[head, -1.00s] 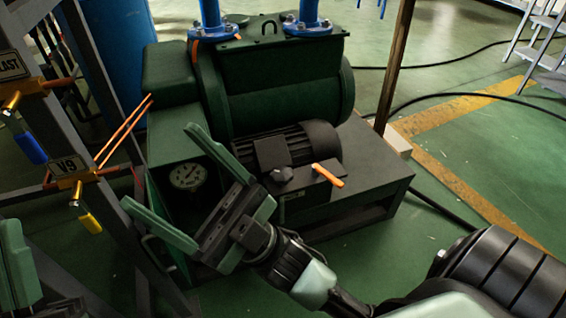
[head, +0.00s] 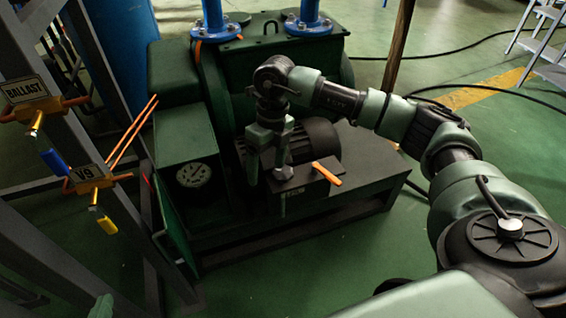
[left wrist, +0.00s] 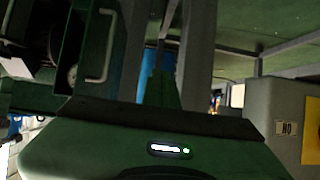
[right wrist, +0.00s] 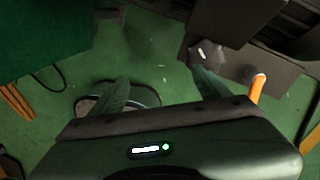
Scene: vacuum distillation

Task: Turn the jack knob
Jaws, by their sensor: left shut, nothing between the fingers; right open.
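A dark faceted knob (head: 284,173) sits on top of a small dark box beside the green pump, next to an orange lever (head: 327,174). I take it for the jack knob. In the right wrist view the knob (right wrist: 206,53) has a pale mark and lies just beyond the right-hand fingertip. My right gripper (head: 267,172) points down with its fingers apart. One finger is left of the knob and the other overlaps it in the head view; contact cannot be told. My left gripper (left wrist: 165,88) is shut and empty, with only a green tip (head: 103,306) at the bottom left of the head view.
The green pump (head: 285,85) with blue pipes stands behind. A metal frame with V9 (head: 90,172) and BALLAST (head: 37,88) valve tags stands at left. The green floor in front is open.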

